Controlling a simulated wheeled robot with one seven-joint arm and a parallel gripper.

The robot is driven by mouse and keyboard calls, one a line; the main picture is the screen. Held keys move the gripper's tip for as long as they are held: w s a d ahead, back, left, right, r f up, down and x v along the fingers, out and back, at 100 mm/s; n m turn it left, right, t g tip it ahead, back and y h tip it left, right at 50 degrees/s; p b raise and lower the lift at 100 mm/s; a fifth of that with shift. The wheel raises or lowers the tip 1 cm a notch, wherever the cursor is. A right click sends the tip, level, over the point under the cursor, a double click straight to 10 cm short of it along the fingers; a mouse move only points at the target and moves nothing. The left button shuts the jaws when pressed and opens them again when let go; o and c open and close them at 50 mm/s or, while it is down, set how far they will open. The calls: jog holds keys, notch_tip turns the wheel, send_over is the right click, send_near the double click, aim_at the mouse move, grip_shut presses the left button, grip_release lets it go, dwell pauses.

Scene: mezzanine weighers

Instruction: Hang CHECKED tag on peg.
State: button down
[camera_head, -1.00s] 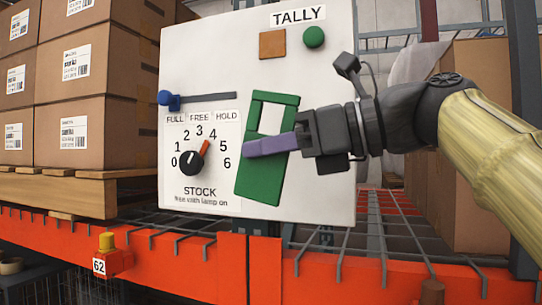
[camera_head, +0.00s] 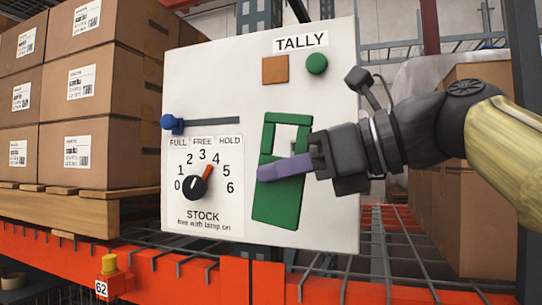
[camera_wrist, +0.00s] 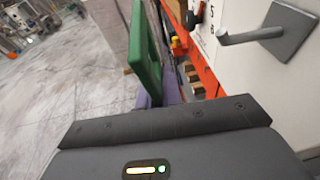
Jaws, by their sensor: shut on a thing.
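My gripper (camera_head: 268,172) has purple fingers shut on a green tag (camera_head: 279,205) with a rectangular opening in its upper part. The tag is held in front of the white board, right of the STOCK dial, and leans slightly. In the wrist view the tag (camera_wrist: 147,55) is seen nearly edge-on, with a purple finger (camera_wrist: 171,94) beside it. A grey peg (camera_wrist: 243,38) on a square plate sticks out of the board there, to the right of the tag and apart from it. The peg is hidden in the head view. No CHECKED lettering shows.
The white board (camera_head: 230,80) carries a TALLY label, an orange-brown square (camera_head: 275,69), a green round piece (camera_head: 317,64), a blue-knobbed slider (camera_head: 171,124) and a STOCK dial (camera_head: 195,188). Cartons (camera_head: 90,90) stand left. An orange beam (camera_head: 220,281) runs below.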

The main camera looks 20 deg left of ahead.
jog(key=shift+s+d+r+m+t+h+p, duration=0.2)
jog(key=shift+r+p, duration=0.15)
jog(key=shift+p, duration=0.25)
jog(key=shift+s+d+r+m+t+h+p, duration=0.1)
jog(key=shift+d+r+m+t+h+p, duration=0.1)
jog(key=shift+r+p, duration=0.25)
jog(key=s+p, duration=0.1)
jog(key=p, duration=0.1)
jog(key=a+f+m+t+h+p, duration=0.1)
jog(key=p, duration=0.1)
jog(key=shift+s+a+f, duration=0.1)
jog(key=shift+s+f, duration=0.1)
jog(key=shift+s, duration=0.2)
jog(key=shift+w+p, duration=0.1)
jog(key=shift+p, duration=0.2)
jog(key=w+d+f+p, duration=0.1)
jog(key=w+f, duration=0.1)
jog(key=w, duration=0.8)
jog(key=shift+w+f, duration=0.15)
jog(key=shift+w, duration=0.15)
jog(key=shift+f+h, duration=0.1)
jog(key=shift+h, duration=0.2)
dwell(0.6)
